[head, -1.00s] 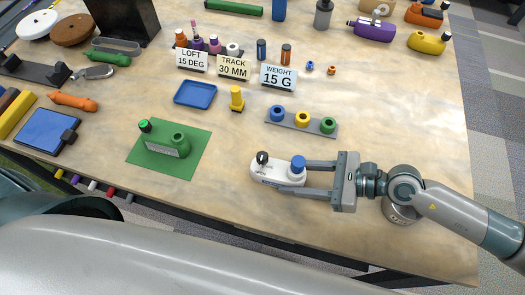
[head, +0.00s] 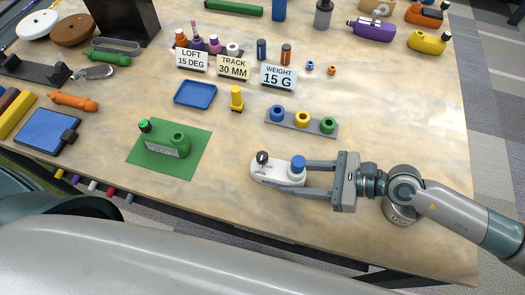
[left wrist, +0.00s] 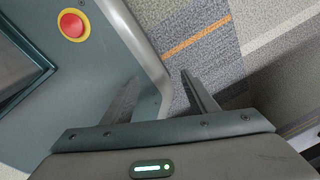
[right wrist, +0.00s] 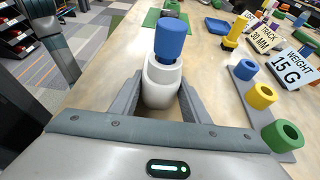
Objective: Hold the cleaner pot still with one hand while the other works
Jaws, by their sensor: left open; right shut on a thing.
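The white cleaner pot (head: 283,179) stands on the table at the front middle, with a blue cap (head: 298,164) and a dark knob (head: 262,158) on top. My right gripper (head: 300,177) reaches in from the right and is shut on the white pot, one finger on each side below the blue cap. In the right wrist view the white pot (right wrist: 162,88) sits upright between the fingers and hides most of what is behind it. My left gripper (left wrist: 160,95) is open and empty in its wrist view, over floor and my own body; it is not in the head view.
A yellow peg (head: 236,97) and blue tray (head: 196,94) stand farther back.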

